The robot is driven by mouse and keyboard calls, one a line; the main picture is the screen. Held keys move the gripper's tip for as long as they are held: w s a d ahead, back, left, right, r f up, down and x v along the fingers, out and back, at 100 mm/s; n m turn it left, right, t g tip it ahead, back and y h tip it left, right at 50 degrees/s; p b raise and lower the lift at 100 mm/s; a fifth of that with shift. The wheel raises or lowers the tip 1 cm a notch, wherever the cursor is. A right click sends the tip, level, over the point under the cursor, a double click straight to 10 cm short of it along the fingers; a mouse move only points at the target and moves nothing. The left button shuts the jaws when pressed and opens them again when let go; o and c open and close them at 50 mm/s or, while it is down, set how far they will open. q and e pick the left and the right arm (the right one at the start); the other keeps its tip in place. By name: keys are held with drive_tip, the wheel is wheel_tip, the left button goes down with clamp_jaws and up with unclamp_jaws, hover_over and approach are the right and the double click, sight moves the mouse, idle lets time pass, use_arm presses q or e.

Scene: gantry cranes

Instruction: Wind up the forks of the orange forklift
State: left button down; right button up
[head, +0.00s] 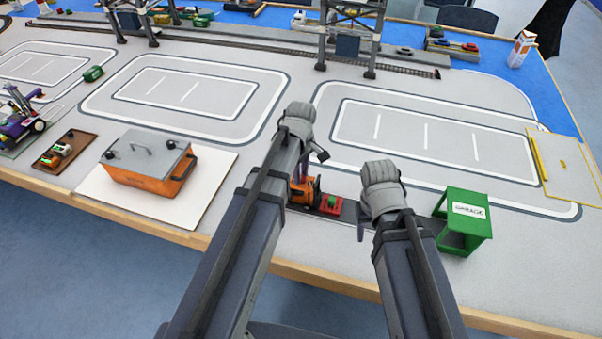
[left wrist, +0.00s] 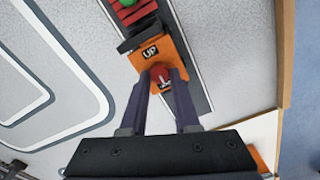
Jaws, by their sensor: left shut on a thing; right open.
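The orange forklift (head: 302,193) stands on a dark strip near the table's front edge, partly hidden by my left arm. In the left wrist view the forklift (left wrist: 172,52) has an "UP" label (left wrist: 151,53) and a red knob (left wrist: 161,75). My left gripper (left wrist: 160,82) is shut on this knob, one finger on each side. In front of the forklift is a red pallet (head: 325,207) with a green round thing (head: 332,201) on it. I cannot tell how high the forks are. My right gripper (head: 361,228) is open and empty, right of the pallet.
A green garage (head: 465,222) stands to the right. An orange box with a grey lid (head: 147,155) sits on a white board at the left. Gantry cranes (head: 350,35) stand over a track at the back. The marked lanes in the middle are mostly clear.

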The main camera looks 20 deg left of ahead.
use_arm(q)
drive_tip(key=shift+m, duration=0.3)
drive_tip(key=m, duration=0.5)
drive_tip(key=shift+w+m, duration=0.1)
drive_tip(key=shift+m, duration=0.2)
drive_tip(key=m, duration=0.5)
drive_tip(key=shift+d, duration=0.15)
drive_tip(key=m, duration=0.5)
drive_tip(key=shift+d+m, duration=0.1)
drive_tip(key=shift+m, duration=0.3)
drive_tip(key=m, duration=0.5)
drive_tip(key=shift+d, duration=0.1)
drive_tip(key=shift+m, duration=0.4)
drive_tip(key=c, duration=0.6)
unclamp_jaws()
drive_tip(key=shift+c, duration=0.2)
